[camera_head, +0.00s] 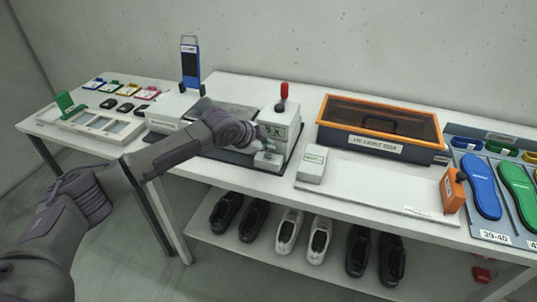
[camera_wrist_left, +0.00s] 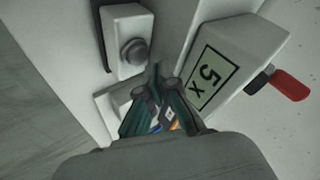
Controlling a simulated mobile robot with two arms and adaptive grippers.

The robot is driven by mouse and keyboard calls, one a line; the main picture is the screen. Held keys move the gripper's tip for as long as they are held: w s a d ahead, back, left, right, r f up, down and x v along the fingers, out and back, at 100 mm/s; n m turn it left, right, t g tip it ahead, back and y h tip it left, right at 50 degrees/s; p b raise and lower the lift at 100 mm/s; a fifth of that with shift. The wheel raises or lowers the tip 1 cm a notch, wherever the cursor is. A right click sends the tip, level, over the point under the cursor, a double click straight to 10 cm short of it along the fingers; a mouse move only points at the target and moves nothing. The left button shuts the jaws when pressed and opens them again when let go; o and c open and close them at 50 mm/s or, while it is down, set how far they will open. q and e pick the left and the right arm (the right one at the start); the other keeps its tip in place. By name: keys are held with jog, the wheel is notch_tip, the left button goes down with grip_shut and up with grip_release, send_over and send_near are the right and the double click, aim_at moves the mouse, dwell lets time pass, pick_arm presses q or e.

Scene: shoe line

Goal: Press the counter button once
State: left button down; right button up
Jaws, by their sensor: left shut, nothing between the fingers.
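A white machine (camera_head: 280,126) marked "5 X", with a red-knobbed lever, stands on the bench; its marked face shows in the left wrist view (camera_wrist_left: 211,77). A small white block (camera_head: 268,161) sits low at its front. The left wrist view shows a white block (camera_wrist_left: 126,28) with a round grey button (camera_wrist_left: 134,51). My left gripper (camera_head: 269,146) is shut and empty, beside the machine's front and close to the block. Contact cannot be told. My right gripper is out of view.
An orange block (camera_head: 452,190) and insoles lie at right. The bench front (camera_head: 370,197) is mostly clear. Shoes stand on the shelf below.

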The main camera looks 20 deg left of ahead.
aim_at(267, 156)
pick_arm(q)
jog(key=shift+f, duration=0.2)
jog(key=shift+f, duration=0.2)
jog(key=shift+f, duration=0.6)
dwell(1.0)
jog(key=shift+r+p, duration=0.95)
jog(key=shift+p, duration=0.2)
notch_tip(267, 156, up, 5)
jog(key=p, duration=0.5)
jog(key=shift+r, duration=0.1)
